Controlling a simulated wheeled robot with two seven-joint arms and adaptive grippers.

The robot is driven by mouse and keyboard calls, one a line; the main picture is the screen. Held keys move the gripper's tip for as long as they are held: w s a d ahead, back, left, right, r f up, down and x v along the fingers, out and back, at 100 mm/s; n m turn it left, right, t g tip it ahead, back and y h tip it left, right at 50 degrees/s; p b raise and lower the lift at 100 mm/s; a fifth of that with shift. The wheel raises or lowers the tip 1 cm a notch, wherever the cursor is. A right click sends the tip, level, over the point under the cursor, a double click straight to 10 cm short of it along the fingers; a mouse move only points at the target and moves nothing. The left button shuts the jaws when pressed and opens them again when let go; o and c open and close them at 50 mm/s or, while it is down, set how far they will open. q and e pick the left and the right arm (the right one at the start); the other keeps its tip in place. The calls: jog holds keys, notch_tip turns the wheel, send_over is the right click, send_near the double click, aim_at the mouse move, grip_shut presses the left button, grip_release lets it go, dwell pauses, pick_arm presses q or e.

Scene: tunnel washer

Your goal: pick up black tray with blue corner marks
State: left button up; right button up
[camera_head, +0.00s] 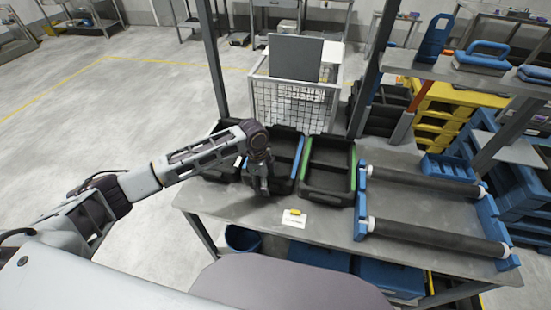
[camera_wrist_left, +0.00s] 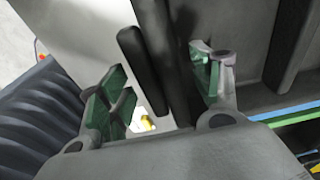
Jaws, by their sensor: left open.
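The black tray with blue marks (camera_head: 299,157) lies on the grey table, with a blue strip along its right edge. My left gripper (camera_head: 262,188) is at this tray's near left part and hides some of it. In the left wrist view my left gripper (camera_wrist_left: 158,92) is open, with green pads on both fingers. A dark upright wall (camera_wrist_left: 172,60) stands between the fingers; I cannot tell whether either pad touches it. A blue strip (camera_wrist_left: 290,113) shows at the right of that view. My right gripper is not in view.
A black tray with green marks (camera_head: 352,165) stands just right, and another dark tray (camera_head: 222,174) just left. A white card with a yellow item (camera_head: 295,216) lies in front. A roller frame (camera_head: 430,188) fills the table's right; a wire basket (camera_head: 293,103) stands behind.

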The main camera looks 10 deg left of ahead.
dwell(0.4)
pick_arm(q)
jog(key=c, duration=1.3)
jog(key=shift+r, duration=5.05)
